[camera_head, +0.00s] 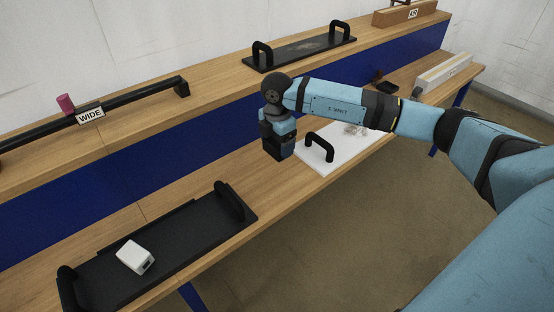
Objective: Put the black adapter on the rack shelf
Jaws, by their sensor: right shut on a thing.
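My right gripper (279,146) points down over the lower wooden shelf, at the left end of the white tray. It is shut on a dark block, which appears to be the black adapter; the fingers and the block are both dark and hard to tell apart. I cannot tell whether the block touches the shelf. The rack has a lower wooden shelf (160,189) and a raised upper shelf (215,80) behind it, with a blue panel between. My left gripper is not in view.
A black handled tray (185,243) holds a white adapter (135,257) at the lower left. A white handled tray (315,168) lies right of the gripper. The upper shelf carries a black bar labelled WIDE (130,101), a black handled tray (290,54) and a brown block (400,15).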

